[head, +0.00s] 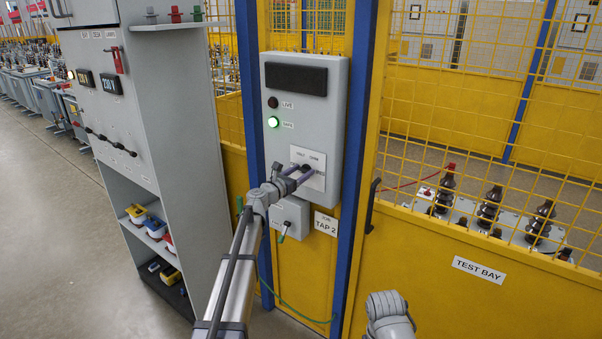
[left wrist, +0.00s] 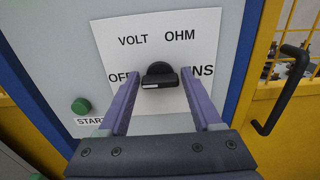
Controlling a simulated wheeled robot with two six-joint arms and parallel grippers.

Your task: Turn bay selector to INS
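The bay selector is a black knob (left wrist: 158,74) on a white plate (left wrist: 190,30) marked VOLT, OHM, OFF and, at right, a label of which only "NS" shows. The knob's bar lies roughly level; I cannot tell which mark it points at. In the head view the plate (head: 316,157) is on the grey control box (head: 318,115), and my gripper partly covers the knob. My left gripper (head: 297,173) is at the plate. In the left wrist view its purple fingers (left wrist: 160,92) are apart, one on each side of the knob, with gaps visible. My right gripper is out of view.
The SAFE lamp (head: 274,122) is lit green; the LIVE lamp (head: 272,102) and display (head: 296,79) are dark. A green START button (left wrist: 81,106) is left of the plate. A black door handle (head: 373,205) is to the right. A grey cabinet (head: 180,110) stands left.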

